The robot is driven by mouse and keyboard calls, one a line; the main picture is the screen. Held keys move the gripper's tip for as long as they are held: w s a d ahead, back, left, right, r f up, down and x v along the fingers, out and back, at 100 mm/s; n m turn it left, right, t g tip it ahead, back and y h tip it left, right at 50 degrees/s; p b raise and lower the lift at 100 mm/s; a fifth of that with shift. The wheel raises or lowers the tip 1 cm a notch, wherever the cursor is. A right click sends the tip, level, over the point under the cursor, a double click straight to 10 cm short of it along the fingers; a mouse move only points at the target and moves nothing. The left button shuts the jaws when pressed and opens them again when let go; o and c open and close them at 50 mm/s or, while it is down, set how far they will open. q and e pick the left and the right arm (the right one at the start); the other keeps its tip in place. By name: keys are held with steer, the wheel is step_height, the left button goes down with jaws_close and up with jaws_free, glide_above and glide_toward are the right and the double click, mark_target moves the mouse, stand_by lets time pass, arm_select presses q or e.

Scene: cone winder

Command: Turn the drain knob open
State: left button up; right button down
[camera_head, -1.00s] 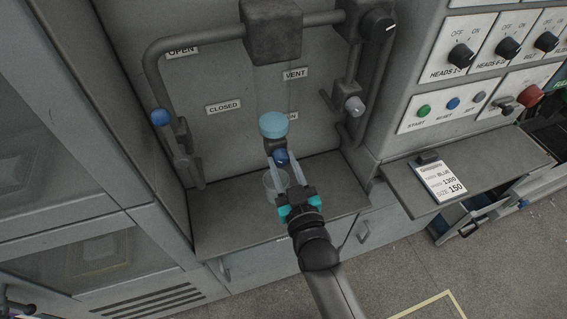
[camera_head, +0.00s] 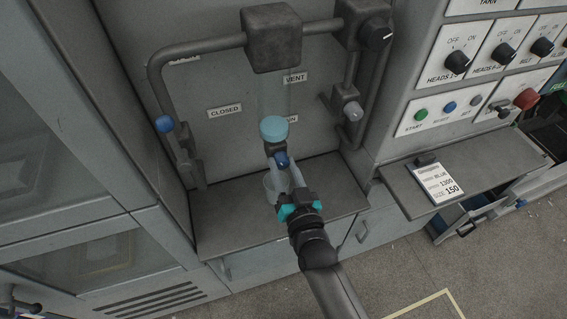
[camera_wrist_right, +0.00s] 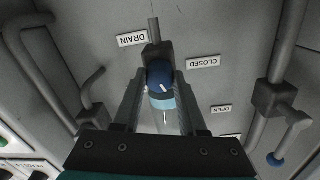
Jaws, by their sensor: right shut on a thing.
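The drain knob (camera_head: 281,159) is a small blue knob on a dark valve body, below a light-blue cap or cup. In the right wrist view the knob (camera_wrist_right: 159,74) has a white pointer mark that slants down and right. A DRAIN label (camera_wrist_right: 132,39) is at its upper left; a CLOSED label (camera_wrist_right: 204,62) and an OPEN label (camera_wrist_right: 221,109) are on the right. My right gripper (camera_wrist_right: 159,80) is shut on the knob, one finger at each side. In the head view the right gripper (camera_head: 283,165) partly hides the knob's surroundings. My left gripper is out of view.
Grey pipes frame the valve, with a blue-tipped lever (camera_head: 165,124) at left and a grey-tipped one (camera_head: 353,112) at right. A control panel (camera_head: 440,117) and side ledge are at right.

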steer(key=m, duration=0.3)
steer(key=shift+r+p, duration=0.1)
steer(key=shift+p, duration=0.2)
steer(key=m, duration=0.2)
steer(key=shift+m, duration=0.3)
steer(key=m, duration=0.5)
steer(key=shift+m, duration=0.4)
steer(key=shift+c, duration=2.3)
jaws_free()
steer(key=shift+s+d, duration=0.1)
